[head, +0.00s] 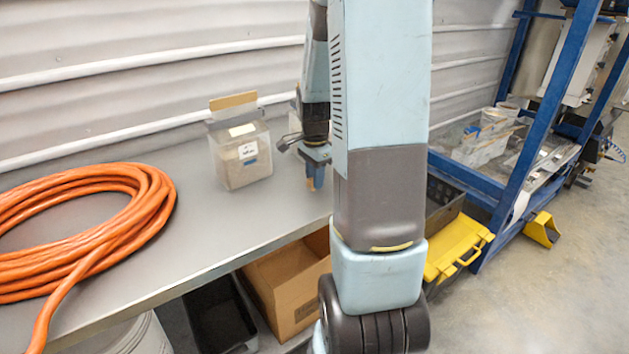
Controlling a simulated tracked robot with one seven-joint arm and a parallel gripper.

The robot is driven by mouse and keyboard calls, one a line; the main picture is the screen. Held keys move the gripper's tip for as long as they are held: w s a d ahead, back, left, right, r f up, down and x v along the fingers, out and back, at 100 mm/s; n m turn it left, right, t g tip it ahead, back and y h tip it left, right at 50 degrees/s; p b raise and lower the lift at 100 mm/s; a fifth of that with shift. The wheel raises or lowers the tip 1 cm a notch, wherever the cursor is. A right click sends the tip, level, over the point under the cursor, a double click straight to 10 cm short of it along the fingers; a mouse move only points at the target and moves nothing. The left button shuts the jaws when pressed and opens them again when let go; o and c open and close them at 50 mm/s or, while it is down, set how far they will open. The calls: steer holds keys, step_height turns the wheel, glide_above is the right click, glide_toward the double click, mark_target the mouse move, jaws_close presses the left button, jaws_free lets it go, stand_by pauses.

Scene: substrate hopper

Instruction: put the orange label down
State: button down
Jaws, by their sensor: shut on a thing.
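My gripper (316,170) points down over the right part of the grey bench, just left of my own arm link, which stands large in front.
A clear hopper (228,170) of brownish substrate with a white tag stands left of my gripper. A coiled orange hose (140,208) covers the bench's left. Bare bench top (215,225) lies between. A cardboard box (285,290) and a yellow case (455,250) are below.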

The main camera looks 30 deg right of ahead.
steer(key=shift+f, duration=0.55)
steer(key=shift+f, duration=0.1)
steer(key=c, duration=1)
jaws_free()
steer(key=shift+o, duration=0.2)
step_height(320, 180, up, 12)
steer(key=s+a+r+n+t, duration=0.2)
steer(key=s+a+r+n, duration=0.4)
steer(key=s+a+n, duration=0.2)
steer(key=s+a+r+n+t, duration=0.3)
steer(key=s+a+r+n, duration=0.2)
steer(key=s+a+n, duration=0.3)
steer(key=shift+s+a+r+n+t, duration=0.3)
steer(key=shift+s+a+r+n, duration=0.1)
steer(key=shift+s+n, duration=0.35)
